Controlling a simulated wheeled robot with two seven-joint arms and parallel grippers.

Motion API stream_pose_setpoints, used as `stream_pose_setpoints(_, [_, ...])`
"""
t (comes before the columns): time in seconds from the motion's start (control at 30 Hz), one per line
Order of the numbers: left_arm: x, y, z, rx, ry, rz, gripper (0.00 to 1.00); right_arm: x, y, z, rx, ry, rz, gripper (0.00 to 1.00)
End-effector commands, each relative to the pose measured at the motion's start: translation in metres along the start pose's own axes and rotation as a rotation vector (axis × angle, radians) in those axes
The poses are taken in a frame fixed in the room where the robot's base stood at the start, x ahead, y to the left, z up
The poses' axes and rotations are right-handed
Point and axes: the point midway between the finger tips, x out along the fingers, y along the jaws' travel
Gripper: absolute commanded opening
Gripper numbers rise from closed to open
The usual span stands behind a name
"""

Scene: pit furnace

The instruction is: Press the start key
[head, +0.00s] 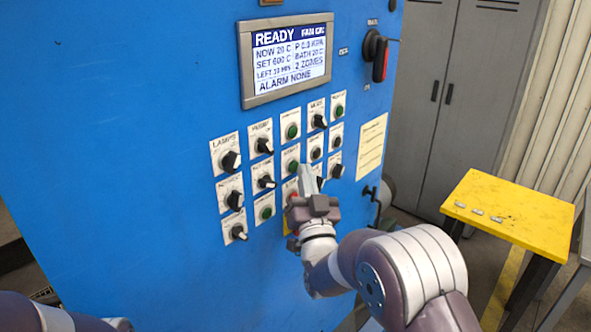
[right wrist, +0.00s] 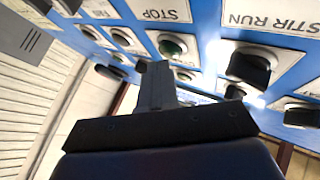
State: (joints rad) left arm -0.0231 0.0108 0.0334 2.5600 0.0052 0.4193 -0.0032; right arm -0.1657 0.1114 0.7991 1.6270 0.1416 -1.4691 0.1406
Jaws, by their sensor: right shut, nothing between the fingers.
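The blue furnace panel carries rows of knobs and keys on white labelled plates. Green keys show in the head view: one in the top row (head: 291,131), one below it (head: 292,166), one lower left (head: 266,212) and one at right (head: 338,111). The labels are too small there to tell which is the start key. My right gripper (head: 309,178) is shut and empty, in front of the lower middle of the panel, hiding part of it. In the right wrist view its fingertips (right wrist: 155,72) appear close to a green key (right wrist: 172,48); contact cannot be told.
A display (head: 289,60) reads READY and ALARM NONE. A red-handled switch (head: 380,60) is to its right. Black knobs (head: 231,160) stick out around the keys. A yellow table (head: 510,205) stands at right, before grey lockers (head: 440,90).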

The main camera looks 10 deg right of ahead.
Motion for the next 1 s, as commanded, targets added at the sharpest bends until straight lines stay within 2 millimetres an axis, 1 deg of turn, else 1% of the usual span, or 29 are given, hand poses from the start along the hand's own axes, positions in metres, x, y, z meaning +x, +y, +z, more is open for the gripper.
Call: stream_pose_setpoints(1.0, [0.0076, 0.0, 0.0009, 0.0, 0.0, 0.0, 0.38, 0.0058, -0.0042, 0.0044, 0.0, -0.001, 0.0, 0.0])
